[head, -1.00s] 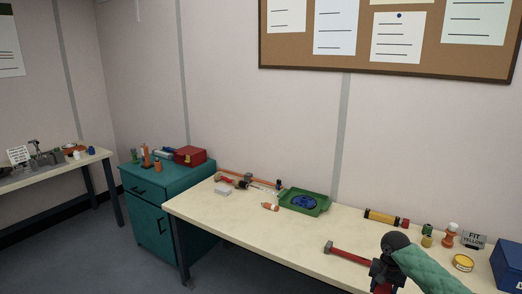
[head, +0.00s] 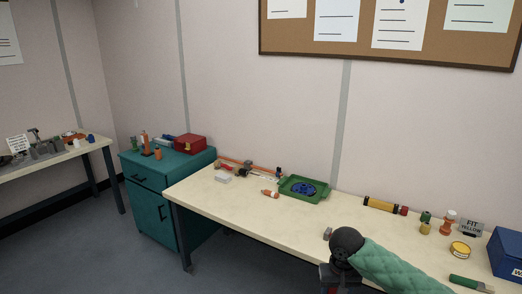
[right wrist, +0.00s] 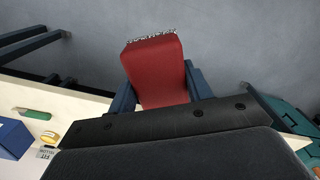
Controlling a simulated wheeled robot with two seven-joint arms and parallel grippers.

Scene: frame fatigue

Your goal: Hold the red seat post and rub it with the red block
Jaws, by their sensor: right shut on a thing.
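In the right wrist view my right gripper (right wrist: 158,82) has its two blue fingers closed on a red bar-like piece (right wrist: 153,65) with a jagged grey end; it looks like the red seat post, though I cannot be sure. Grey floor lies beyond its end. In the head view my black wrist joint hides most of the gripper and the held piece; only a small grey tip shows above it. A small red piece (head: 404,210) stands at the end of a yellow and black cylinder (head: 380,204); I cannot tell whether it is a separate block. My left gripper is not in view.
A green tray (head: 322,186) with a blue disc sits at the back of the workbench (head: 260,215). Bottles, a yellow tin (head: 460,249), a blue bin (head: 506,252) and a green-handled tool (head: 468,282) stand right. A teal cabinet (head: 147,178) stands left.

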